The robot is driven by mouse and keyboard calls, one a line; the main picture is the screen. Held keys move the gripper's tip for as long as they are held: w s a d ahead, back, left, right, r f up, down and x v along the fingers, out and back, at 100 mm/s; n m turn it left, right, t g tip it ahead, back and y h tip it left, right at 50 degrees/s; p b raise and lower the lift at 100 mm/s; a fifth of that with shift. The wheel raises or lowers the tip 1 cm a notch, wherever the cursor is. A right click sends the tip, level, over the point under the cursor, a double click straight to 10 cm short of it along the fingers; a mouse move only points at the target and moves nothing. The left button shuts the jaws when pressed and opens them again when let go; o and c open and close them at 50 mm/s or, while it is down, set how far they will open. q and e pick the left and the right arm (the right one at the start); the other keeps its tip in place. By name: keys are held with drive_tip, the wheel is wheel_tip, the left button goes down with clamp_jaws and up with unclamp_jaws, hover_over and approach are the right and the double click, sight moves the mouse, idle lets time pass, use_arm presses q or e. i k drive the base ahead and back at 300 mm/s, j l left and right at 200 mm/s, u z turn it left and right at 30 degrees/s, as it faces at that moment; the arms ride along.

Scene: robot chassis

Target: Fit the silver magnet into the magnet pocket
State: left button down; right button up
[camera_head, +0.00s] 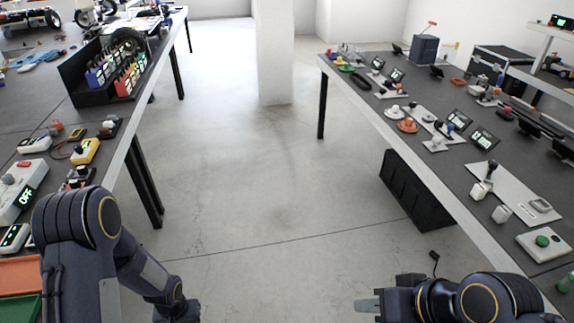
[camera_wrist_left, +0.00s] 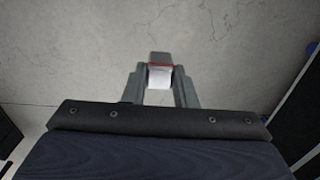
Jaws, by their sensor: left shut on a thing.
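My left gripper (camera_wrist_left: 159,84) shows in the left wrist view with its two fingers closed on a small block, which looks like the silver magnet (camera_wrist_left: 159,58). The block has a grey top, a red line across it and a pale face between the fingers. Bare floor lies behind it. In the head view my left arm comes down at the lower left, and its gripper is out of frame. My right gripper (camera_head: 368,305) is at the bottom, right of centre, over the floor; its jaw gap is not clear. I cannot identify the magnet pocket in either view.
A long table (camera_head: 345,78) on the right carries switches, knobs, small displays and plates. A left table (camera_head: 40,110) holds a black rack (camera_head: 77,82), meters and boxes. A black crate (camera_head: 415,190) stands under the right table. The aisle floor is clear up to a white pillar (camera_head: 274,50).

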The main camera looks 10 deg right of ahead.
sight(493, 165)
drive_tip(key=i+l+z, duration=0.2)
drive_tip(key=i, duration=0.35)
drive_tip(key=i+j+z, duration=0.1)
drive_tip(key=i+z, duration=0.15)
drive_tip(key=i, duration=0.3)
drive_tip(key=i+j+z, duration=0.2)
drive_tip(key=i, duration=0.35)
drive_tip(key=i+j+z, duration=0.1)
drive_tip(key=i+z, duration=0.15)
drive_tip(key=i, duration=0.3)
drive_tip(key=i+z, duration=0.1)
drive_tip(key=z, duration=0.75)
drive_tip(key=i+j+z, duration=0.1)
drive_tip(key=z, duration=0.35)
drive_tip(key=j+z, duration=0.1)
drive_tip(key=z, duration=0.35)
drive_tip(key=i+j+z, duration=0.1)
drive_tip(key=z, duration=0.3)
